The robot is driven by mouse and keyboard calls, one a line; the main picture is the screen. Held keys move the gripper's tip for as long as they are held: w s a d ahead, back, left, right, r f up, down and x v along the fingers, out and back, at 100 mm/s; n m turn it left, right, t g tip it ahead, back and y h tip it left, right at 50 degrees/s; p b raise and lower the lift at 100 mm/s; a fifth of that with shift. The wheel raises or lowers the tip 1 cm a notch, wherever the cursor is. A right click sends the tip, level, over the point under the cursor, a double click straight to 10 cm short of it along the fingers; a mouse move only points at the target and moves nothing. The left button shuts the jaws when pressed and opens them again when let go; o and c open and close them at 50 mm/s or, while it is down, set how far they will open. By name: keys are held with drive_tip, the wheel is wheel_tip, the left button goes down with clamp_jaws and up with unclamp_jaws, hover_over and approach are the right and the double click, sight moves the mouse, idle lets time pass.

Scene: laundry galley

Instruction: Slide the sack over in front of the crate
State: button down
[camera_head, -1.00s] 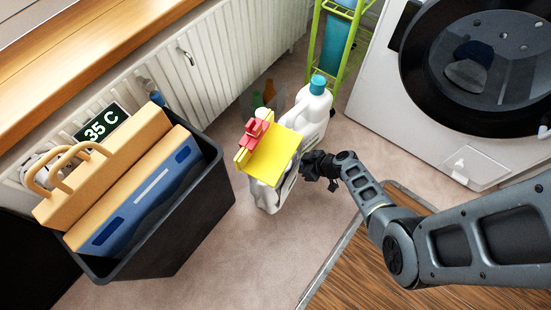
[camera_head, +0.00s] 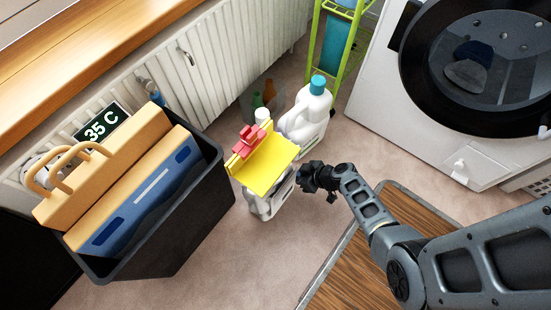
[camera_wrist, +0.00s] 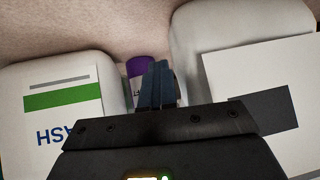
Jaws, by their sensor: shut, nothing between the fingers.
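The likely sack is a pale pack with a yellow folded top (camera_head: 266,168) and a red clip (camera_head: 248,141), standing on the floor in the head view. Its pale lower part (camera_head: 262,206) is partly hidden under the yellow. The likely crate is the black bin (camera_head: 190,225) to its left, holding tan and blue cases. My gripper (camera_head: 307,178) is just right of the pack, low down; I cannot tell whether it touches. In the wrist view my shut, empty fingers (camera_wrist: 157,75) point at a purple-capped container (camera_wrist: 146,67) between two pale packages.
A white bottle with a teal cap (camera_head: 309,118) stands right behind the pack. A clear container (camera_head: 258,96) sits near the radiator (camera_head: 215,70). A green rack (camera_head: 334,55) and a washing machine (camera_head: 440,110) are behind. Bare floor lies in front of the bin.

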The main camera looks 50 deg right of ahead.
sight(285, 199)
drive_tip(key=shift+s+a, duration=0.25)
drive_tip(key=shift+a, duration=0.3)
drive_tip(key=shift+s+a, duration=0.1)
drive_tip(key=shift+a, duration=0.1)
drive_tip(key=shift+s+a, duration=0.35)
drive_tip(key=shift+a, duration=0.45)
drive_tip(key=shift+s+a, duration=0.35)
drive_tip(key=shift+a, duration=0.55)
drive_tip(key=shift+s+a, duration=0.25)
drive_tip(key=shift+a, duration=0.55)
drive_tip(key=shift+s+a, duration=0.2)
drive_tip(key=shift+a, duration=0.75)
